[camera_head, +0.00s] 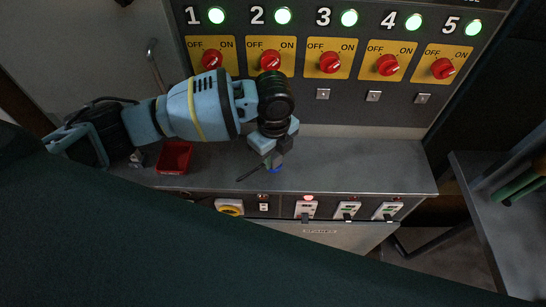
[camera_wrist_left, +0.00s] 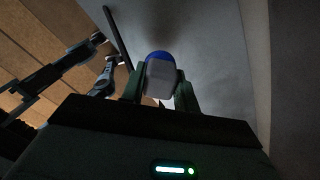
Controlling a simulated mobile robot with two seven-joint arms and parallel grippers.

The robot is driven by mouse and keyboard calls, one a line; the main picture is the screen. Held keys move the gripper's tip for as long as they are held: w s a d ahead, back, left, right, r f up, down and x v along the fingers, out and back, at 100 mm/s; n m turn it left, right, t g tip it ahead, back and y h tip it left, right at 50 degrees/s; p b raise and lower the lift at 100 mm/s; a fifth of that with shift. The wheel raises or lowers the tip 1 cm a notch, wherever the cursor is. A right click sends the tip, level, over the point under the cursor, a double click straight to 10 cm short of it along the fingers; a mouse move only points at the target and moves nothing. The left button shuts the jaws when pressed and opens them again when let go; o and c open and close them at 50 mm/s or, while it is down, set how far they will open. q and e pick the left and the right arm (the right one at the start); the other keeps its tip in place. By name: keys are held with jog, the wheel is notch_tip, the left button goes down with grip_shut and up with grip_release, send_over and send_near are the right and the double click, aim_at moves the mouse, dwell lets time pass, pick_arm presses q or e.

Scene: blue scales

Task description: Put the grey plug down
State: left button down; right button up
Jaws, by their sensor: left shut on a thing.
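My left gripper (camera_head: 273,158) points down over the grey ledge (camera_head: 350,165) of the switch cabinet, near the ledge's front edge. It is shut on the grey plug (camera_wrist_left: 160,78). In the left wrist view, the plug's light grey body sits between the two fingers and its blue end points away from me. In the head view, mostly the blue end (camera_head: 274,170) shows under the fingers, very close to the ledge. I cannot tell whether it touches the ledge. My right gripper is not in view.
A small red tray (camera_head: 174,157) stands on the ledge at the left. A thin dark rod (camera_head: 247,174) shows beside the plug. Red rotary switches (camera_head: 329,62) under green lamps line the panel behind. White modules (camera_head: 347,210) sit on the front face. The ledge's right part is clear.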

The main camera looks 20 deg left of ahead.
aim_at(273, 159)
pick_arm(q)
jog(key=shift+w+a, duration=0.15)
jog(key=shift+w, duration=0.2)
jog(key=shift+w+a+f, duration=0.2)
jog(key=shift+w+f, duration=0.05)
jog(key=shift+f, duration=1.5)
jog(key=shift+f, duration=0.15)
jog(key=c, duration=1.1)
grip_release()
jog(key=shift+o, duration=0.2)
